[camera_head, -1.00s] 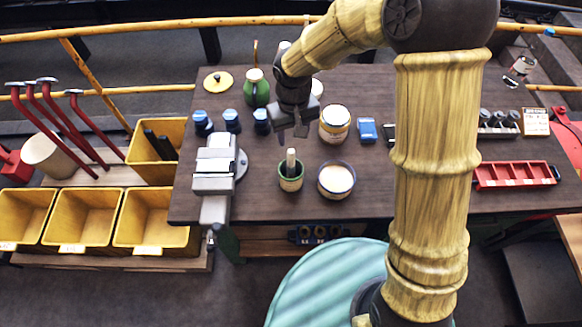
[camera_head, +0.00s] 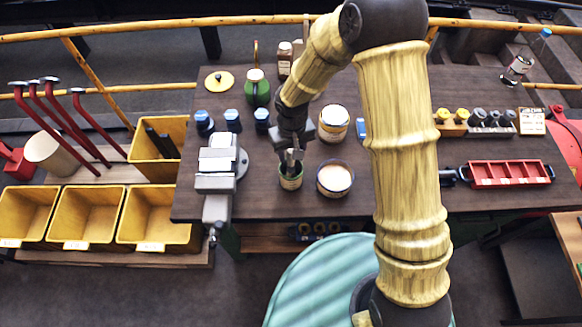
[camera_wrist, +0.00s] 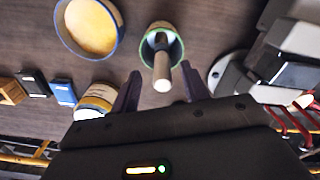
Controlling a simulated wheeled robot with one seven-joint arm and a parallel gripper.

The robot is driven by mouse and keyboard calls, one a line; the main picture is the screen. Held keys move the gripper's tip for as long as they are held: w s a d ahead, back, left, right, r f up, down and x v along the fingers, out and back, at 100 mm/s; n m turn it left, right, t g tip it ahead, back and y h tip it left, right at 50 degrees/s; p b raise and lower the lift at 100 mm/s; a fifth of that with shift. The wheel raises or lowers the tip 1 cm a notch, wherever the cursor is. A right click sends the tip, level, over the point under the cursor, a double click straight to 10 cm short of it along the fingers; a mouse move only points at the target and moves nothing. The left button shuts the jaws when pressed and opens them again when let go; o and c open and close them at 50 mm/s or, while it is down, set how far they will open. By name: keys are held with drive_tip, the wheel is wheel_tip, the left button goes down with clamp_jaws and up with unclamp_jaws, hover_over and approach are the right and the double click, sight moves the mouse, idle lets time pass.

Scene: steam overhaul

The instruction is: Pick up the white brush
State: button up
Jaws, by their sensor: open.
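The white brush (camera_wrist: 162,72) stands in a small green-rimmed cup (camera_wrist: 176,48), its pale handle pointing up toward my wrist camera. In the head view the same cup (camera_head: 290,182) stands on the dark bench near its front edge, and the brush is mostly hidden by my gripper. My gripper (camera_head: 291,158) is right above the cup, pointing down. In the wrist view its two dark fingers are apart, one on each side of the handle's end. I cannot tell whether they touch it.
A wide blue-rimmed tub (camera_head: 335,180) stands just right of the cup. A grey vise (camera_head: 215,170) is close on the left. A labelled jar (camera_head: 333,124) and blue-capped bottles (camera_head: 232,120) stand behind. A red tray (camera_head: 510,173) lies far right.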

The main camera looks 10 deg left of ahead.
sight(291, 168)
drive_tip(key=shift+s+a+f+p, duration=0.15)
drive_tip(key=shift+f+p, duration=0.65)
drive_tip(key=shift+f, duration=1.2)
clamp_jaws()
